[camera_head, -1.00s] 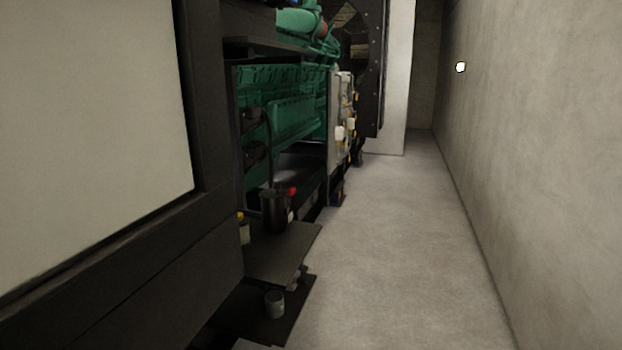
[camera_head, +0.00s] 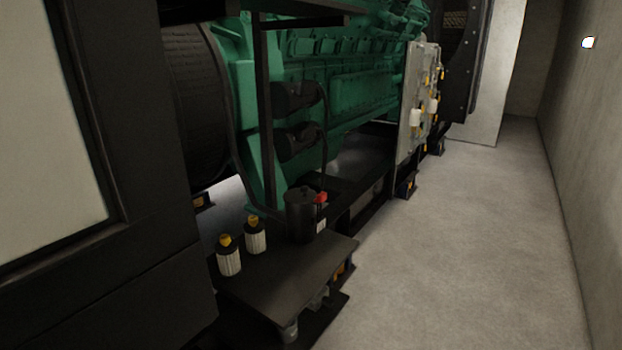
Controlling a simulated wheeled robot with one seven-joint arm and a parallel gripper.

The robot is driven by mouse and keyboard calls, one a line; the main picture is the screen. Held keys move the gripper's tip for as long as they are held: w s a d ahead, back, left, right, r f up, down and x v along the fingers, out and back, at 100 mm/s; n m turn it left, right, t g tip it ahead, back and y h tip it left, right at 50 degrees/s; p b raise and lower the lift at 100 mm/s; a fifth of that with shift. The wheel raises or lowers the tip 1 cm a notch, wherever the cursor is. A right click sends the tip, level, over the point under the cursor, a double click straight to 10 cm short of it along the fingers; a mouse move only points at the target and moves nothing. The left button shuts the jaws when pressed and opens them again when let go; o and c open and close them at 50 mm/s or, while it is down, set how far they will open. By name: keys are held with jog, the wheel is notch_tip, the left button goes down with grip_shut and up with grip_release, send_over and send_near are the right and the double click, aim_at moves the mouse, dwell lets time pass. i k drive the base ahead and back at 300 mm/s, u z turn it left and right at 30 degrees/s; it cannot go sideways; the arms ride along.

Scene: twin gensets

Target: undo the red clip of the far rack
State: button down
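A grey upright rack panel (camera_head: 408,115) stands beside the green genset, farther down the aisle. It carries several white cylinders with yellow parts, such as one white cylinder (camera_head: 415,118). No red clip can be made out on it at this distance. My gripper is not in view.
The dark shelf (camera_head: 290,275) holds two white cylinders with yellow tops, one being the left cylinder (camera_head: 229,256). A dark cabinet (camera_head: 150,220) fills the left side. The green engine (camera_head: 345,75) stands behind. The concrete floor (camera_head: 455,260) is clear up to the right wall (camera_head: 598,180).

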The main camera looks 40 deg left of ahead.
aim_at(321, 196)
jog(key=u, duration=0.45)
jog(key=i, duration=1)
jog(key=u, duration=1.1)
jog(key=i, duration=0.65)
jog(key=u, duration=0.4)
